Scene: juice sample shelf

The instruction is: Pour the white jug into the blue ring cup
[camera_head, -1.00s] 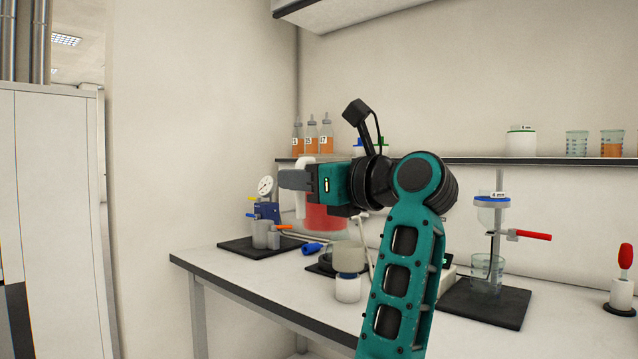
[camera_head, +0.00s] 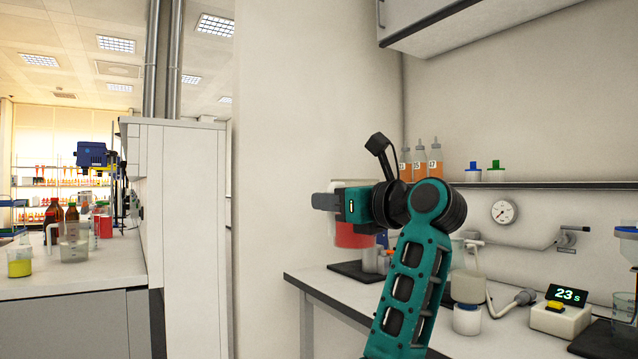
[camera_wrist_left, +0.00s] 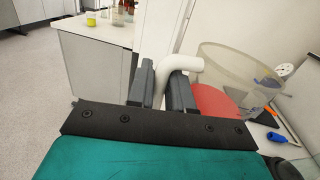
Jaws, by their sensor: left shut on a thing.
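My left gripper (camera_head: 326,201) is shut on the white handle of a jug (camera_head: 355,236), whose body is see-through with red contents. In the left wrist view my fingers (camera_wrist_left: 162,88) clasp the handle (camera_wrist_left: 182,64), and the clear jug body (camera_wrist_left: 238,65) with red inside (camera_wrist_left: 214,101) is to the right. The jug is held up in the air and looks about upright. A small white cup with a blue ring (camera_head: 467,320) stands on the lab bench, right of my left arm; its inside cannot be seen. My right gripper is out of view.
A beige vessel (camera_head: 468,287) stands just behind the ringed cup. A timer (camera_head: 560,316) reading 23 s is to its right. A wall shelf (camera_head: 560,185) holds orange bottles (camera_head: 420,161). Another bench with beakers (camera_head: 74,242) is at far left, beyond a white partition (camera_head: 180,240).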

